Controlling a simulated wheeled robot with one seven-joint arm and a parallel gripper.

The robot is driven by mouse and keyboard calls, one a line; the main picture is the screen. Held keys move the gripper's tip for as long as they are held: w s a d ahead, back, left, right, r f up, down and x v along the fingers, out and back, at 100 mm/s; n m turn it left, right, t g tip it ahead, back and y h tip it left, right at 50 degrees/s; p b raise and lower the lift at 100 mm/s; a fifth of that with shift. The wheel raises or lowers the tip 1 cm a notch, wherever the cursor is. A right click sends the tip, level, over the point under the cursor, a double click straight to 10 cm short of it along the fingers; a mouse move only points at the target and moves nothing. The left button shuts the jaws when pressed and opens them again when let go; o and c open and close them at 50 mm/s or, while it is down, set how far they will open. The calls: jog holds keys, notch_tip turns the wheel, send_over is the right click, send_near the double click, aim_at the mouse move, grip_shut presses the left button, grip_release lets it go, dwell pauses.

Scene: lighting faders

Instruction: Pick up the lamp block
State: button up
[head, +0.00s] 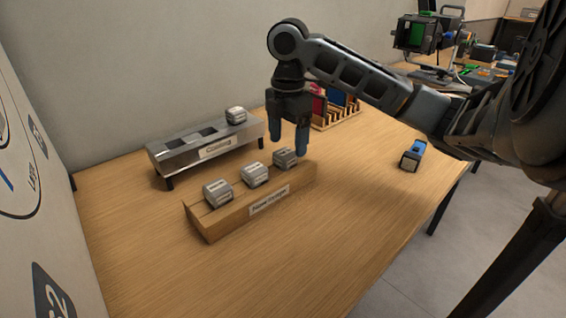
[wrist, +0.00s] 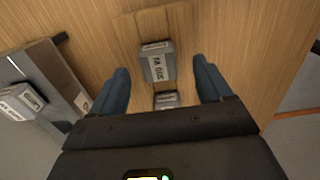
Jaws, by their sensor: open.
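Several grey blocks with small labels are in view, and I cannot tell from the labels which is the lamp block. Three sit in a row on a wooden holder (head: 222,224): a left block (head: 217,193), a middle block (head: 254,175) and a right block (head: 284,158). My gripper (head: 288,140) is open and empty, pointing down just above the right block. In the wrist view, one labelled block (wrist: 157,66) shows between the spread fingers (wrist: 161,78), apart from both. Part of another block (wrist: 165,100) shows nearer the gripper body, which hides the rest.
A metal stand (head: 180,157) with slots stands behind the holder, a grey block (head: 236,115) on its right end. A wooden rack (head: 345,118) with coloured pieces is behind my gripper. A blue and black object (head: 412,156) lies right. The table front (head: 320,235) is clear.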

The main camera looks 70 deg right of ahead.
aim_at(287, 151)
notch_tip(287, 151, down, 4)
jog(key=shift+w+f, duration=0.15)
jog(key=shift+f, duration=0.05)
jog(key=c, duration=0.9)
